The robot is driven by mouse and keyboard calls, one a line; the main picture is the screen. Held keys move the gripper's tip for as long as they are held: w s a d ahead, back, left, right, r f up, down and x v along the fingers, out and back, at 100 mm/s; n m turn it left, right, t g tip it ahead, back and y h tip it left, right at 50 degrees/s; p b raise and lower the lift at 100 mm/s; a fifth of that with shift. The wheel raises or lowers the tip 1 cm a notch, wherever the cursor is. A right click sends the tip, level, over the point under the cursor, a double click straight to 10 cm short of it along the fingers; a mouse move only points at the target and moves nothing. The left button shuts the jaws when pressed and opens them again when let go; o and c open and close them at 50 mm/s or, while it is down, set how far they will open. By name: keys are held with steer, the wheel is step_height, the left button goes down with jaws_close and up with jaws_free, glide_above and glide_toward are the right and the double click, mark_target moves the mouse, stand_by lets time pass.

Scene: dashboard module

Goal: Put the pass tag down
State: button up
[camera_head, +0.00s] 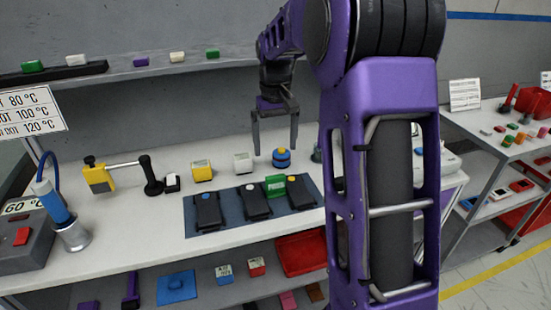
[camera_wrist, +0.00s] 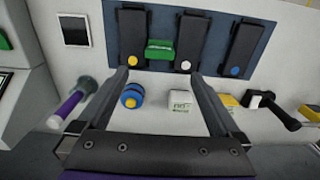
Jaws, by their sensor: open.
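A green tag with pale lettering (camera_head: 275,185), which looks like the pass tag, rests on the dark blue mat (camera_head: 225,226) between the white-dot and yellow-dot black modules. In the wrist view the green tag (camera_wrist: 160,48) sits between two modules, just beyond the fingertips. My gripper (camera_head: 275,150) is open and empty above the bench, apart from the tag. In the wrist view my gripper (camera_wrist: 160,75) has its fingers spread, with nothing between the tips.
Black modules (camera_head: 208,211) flank the tag closely. A temperature sign (camera_head: 28,112) stands at left. The bench left of the mat has free room.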

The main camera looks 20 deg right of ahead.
step_height(320, 180, up, 5)
steer(key=p, duration=0.3)
glide_above(275, 176)
step_height(275, 176, down, 18)
steer(key=shift+r+b, duration=0.2)
steer(key=shift+b, duration=0.1)
steer(key=c, duration=1.5)
steer(key=shift+r, duration=0.15)
